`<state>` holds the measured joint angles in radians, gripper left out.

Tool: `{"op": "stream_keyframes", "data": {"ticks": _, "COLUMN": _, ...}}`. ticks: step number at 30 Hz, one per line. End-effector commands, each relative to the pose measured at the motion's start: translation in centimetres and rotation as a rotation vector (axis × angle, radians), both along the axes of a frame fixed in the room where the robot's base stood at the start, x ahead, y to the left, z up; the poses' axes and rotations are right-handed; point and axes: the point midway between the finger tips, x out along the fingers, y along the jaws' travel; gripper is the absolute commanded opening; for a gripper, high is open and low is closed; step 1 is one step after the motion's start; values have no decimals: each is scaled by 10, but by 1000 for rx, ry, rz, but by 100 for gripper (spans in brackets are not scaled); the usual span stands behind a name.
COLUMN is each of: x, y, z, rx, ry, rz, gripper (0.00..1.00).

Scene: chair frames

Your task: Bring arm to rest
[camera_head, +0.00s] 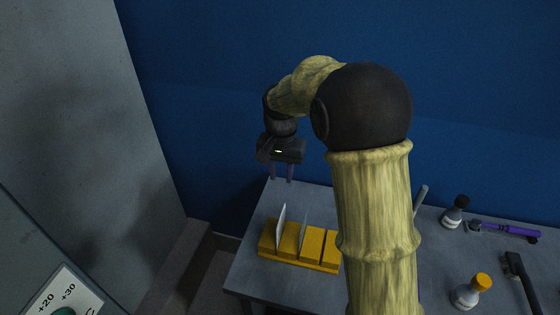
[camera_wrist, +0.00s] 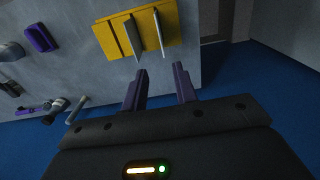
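My gripper (camera_head: 281,173) is at the end of my raised arm, above the far left corner of the grey table (camera_head: 258,277). Its two purple fingers stand apart with nothing between them, and they also show in the wrist view (camera_wrist: 161,88). A yellow slotted rack (camera_head: 299,259) lies on the table below and to the right of the gripper in the head view. Thin pale plates stand in its slots. The rack shows at the top of the wrist view (camera_wrist: 170,27), apart from the fingers. My arm hides part of the table.
On the table's right are a dark-capped bottle (camera_head: 454,213), a yellow-capped bottle (camera_head: 467,291), a purple-handled tool (camera_head: 506,230) and a black-handled tool (camera_head: 520,279). A blue wall (camera_head: 480,100) stands behind. A grey panel (camera_head: 85,110) stands at left.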

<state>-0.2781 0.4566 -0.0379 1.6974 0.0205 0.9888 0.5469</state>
Motion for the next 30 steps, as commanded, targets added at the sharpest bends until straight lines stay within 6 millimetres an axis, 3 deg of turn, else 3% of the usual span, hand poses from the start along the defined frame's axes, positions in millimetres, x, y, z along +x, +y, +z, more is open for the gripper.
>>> {"op": "stream_keyframes", "data": {"ticks": 7, "x": -4, "y": -5, "z": -1, "rx": 1, "ry": -6, "rz": 6, "gripper": 29}}
{"op": "stream_keyframes", "data": {"ticks": 11, "x": -19, "y": -23, "z": -2, "rx": 7, "ry": -28, "rz": 35, "gripper": 29}}
{"op": "stream_keyframes", "data": {"ticks": 21, "x": -106, "y": -88, "z": -19, "rx": 1, "ry": -144, "rz": 187, "gripper": 29}}
{"op": "stream_keyframes", "data": {"ticks": 27, "x": -162, "y": -114, "z": -32, "rx": -24, "ry": -209, "rz": 276, "gripper": 29}}
{"op": "stream_keyframes", "data": {"ticks": 30, "x": -178, "y": -119, "z": -36, "rx": -33, "ry": -227, "rz": 304, "gripper": 29}}
